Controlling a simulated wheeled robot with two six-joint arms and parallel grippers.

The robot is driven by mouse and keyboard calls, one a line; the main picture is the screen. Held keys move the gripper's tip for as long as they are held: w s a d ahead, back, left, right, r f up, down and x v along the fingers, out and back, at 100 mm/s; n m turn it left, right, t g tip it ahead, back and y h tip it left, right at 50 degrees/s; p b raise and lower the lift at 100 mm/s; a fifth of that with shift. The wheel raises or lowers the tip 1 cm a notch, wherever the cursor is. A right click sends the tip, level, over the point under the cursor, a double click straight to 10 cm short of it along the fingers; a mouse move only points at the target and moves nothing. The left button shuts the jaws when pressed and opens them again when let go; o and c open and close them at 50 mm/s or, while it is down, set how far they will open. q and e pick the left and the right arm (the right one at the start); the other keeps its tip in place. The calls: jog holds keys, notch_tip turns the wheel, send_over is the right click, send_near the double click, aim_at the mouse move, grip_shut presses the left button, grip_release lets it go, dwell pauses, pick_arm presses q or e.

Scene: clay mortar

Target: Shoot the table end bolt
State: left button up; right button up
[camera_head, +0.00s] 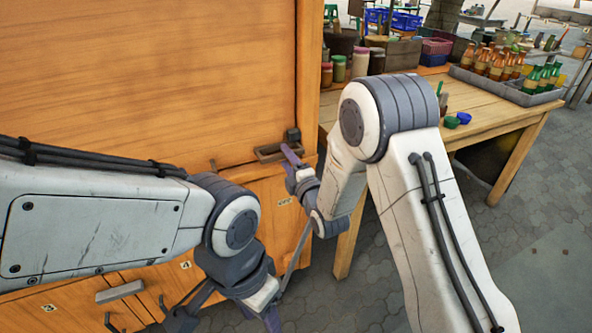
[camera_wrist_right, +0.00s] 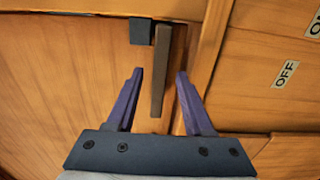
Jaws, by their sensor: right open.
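The bolt's brown metal bar (camera_wrist_right: 157,98) is on the wooden panel, beside a small dark block (camera_wrist_right: 141,31), in the right wrist view. My right gripper (camera_wrist_right: 160,72) is open, with one purple finger on each side of the bar and visible gaps to it. In the head view the dark block (camera_head: 292,135) and brown fitting (camera_head: 268,152) sit at the cabinet's right edge, with my right gripper (camera_head: 291,160) close by, partly hidden by its wrist. My left gripper (camera_head: 225,314) is low in front of the drawers, its fingers apart and empty.
The wooden cabinet (camera_head: 150,60) fills the left, with numbered drawers and a grey handle (camera_head: 120,291) below. An OFF label (camera_wrist_right: 286,74) is right of the bar. A wooden table (camera_head: 490,115) with bottles and jars stands right. Paved floor is clear at lower right.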

jog(key=v, duration=0.8)
jog(key=shift+s+b, duration=0.15)
jog(key=shift+b, duration=0.25)
jog(key=s+a+f+m+g+h, duration=0.1)
jog(key=s+a+m+g+h, duration=0.1)
jog(key=s+m+g, duration=0.35)
jog(key=s+a+f+m+g+h, duration=0.1)
jog(key=s+a+f+m+g, duration=0.1)
jog(key=s+m+g, duration=0.35)
jog(key=s+d+r+m+g+h, duration=0.1)
jog(key=s+d+m+g, duration=0.15)
jog(key=s, duration=0.75)
jog(key=s+d+r+m+g+h, duration=0.1)
jog(key=s+d+g+h, duration=0.15)
jog(key=s, duration=0.75)
notch_tip(320, 180, up, 17)
jog(key=s+d+p, duration=0.1)
jog(key=p, duration=1.5)
jog(key=shift+s+m+g, duration=0.2)
jog(key=shift+m+g, duration=0.1)
jog(key=shift+m, duration=0.15)
